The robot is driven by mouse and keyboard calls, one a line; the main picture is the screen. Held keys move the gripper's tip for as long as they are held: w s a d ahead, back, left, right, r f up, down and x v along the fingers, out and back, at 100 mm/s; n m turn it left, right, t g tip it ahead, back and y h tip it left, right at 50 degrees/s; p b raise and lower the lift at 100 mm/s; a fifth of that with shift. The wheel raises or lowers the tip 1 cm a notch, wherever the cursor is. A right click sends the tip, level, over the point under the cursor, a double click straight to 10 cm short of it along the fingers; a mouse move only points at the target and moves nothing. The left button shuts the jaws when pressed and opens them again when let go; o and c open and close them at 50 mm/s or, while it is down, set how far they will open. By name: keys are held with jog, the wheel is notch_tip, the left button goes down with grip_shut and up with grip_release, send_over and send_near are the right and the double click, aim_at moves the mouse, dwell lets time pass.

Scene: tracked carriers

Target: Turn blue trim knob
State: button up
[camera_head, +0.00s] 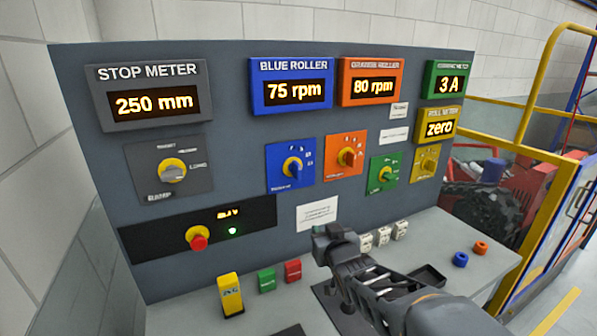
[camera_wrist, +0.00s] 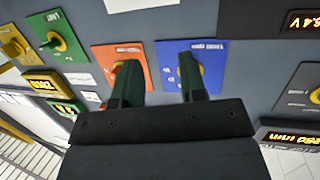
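The blue trim knob (camera_head: 292,168) has a yellow ring and sits on a blue plate (camera_head: 280,180) on the upright grey panel. Above it, the blue roller display (camera_head: 292,85) reads 75 rpm. My gripper (camera_head: 332,236) is below and to the right of the knob, in front of the panel and apart from it. In the wrist view, which is turned over, my gripper (camera_wrist: 160,78) shows two separated fingers with nothing between them. One finger overlaps the blue plate (camera_wrist: 210,55) and largely hides its knob; the other overlaps the orange plate (camera_wrist: 115,58).
An orange knob (camera_head: 347,157), a green plate's knob (camera_head: 385,172) and a yellow plate's knob (camera_head: 428,164) are close by on the right. A red button (camera_head: 198,240) protrudes at lower left. A yellow block (camera_head: 230,294) and several small blocks stand on the desk.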

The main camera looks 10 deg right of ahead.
aim_at(299, 172)
jog(key=w+a+r+t+y+p, duration=0.1)
jog(key=w+r+t, duration=0.1)
jog(key=w+r, duration=0.1)
jog(key=w+a+r+n+t+y+p, duration=0.1)
jog(key=w+r+t+y, duration=0.1)
jog(key=w+r, duration=0.2)
jog(key=w+a+r+n+t+y+p, duration=0.1)
jog(key=w+r+t+p, duration=0.1)
jog(key=w+r, duration=0.2)
jog(key=shift+w+a, duration=0.2)
jog(key=shift+w, duration=0.35)
jog(key=shift+w+a, duration=0.15)
jog(key=shift+w, duration=0.35)
jog(key=shift+c, duration=0.4)
jog(key=shift+r, duration=0.1)
grip_shut()
